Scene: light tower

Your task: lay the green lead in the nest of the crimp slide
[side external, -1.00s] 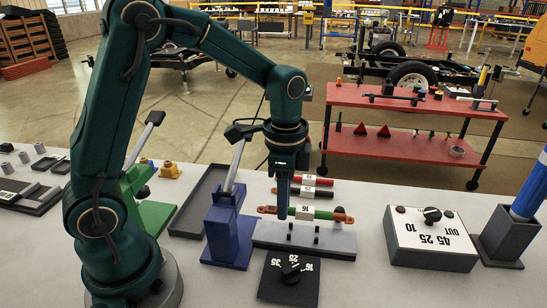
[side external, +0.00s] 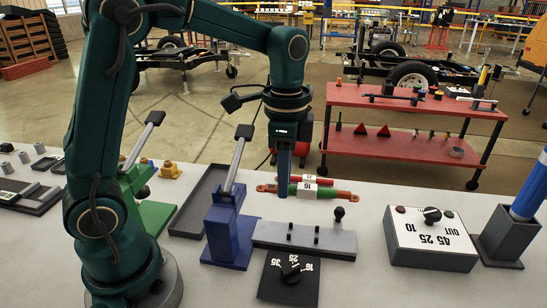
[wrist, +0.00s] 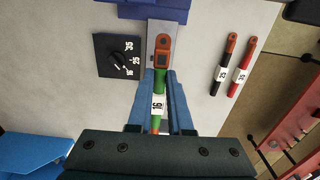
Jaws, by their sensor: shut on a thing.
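The green lead (side external: 325,193) has orange end lugs and a white label; the wrist view shows it (wrist: 158,84) with the label 16. My gripper (side external: 283,194) is shut on the lead and holds it level above the bench. The crimp slide (side external: 268,236) is a grey plate with short dark pegs and a black knob (side external: 339,212). In the side view the lead appears above and behind it, apart from it. In the wrist view the front lug overlaps the grey slide (wrist: 155,29). The nest itself is hard to make out.
The blue press (side external: 228,232) with a lever stands left of the slide. A black dial plate (side external: 276,290) lies in front. A grey control box (side external: 430,242) stands at right.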

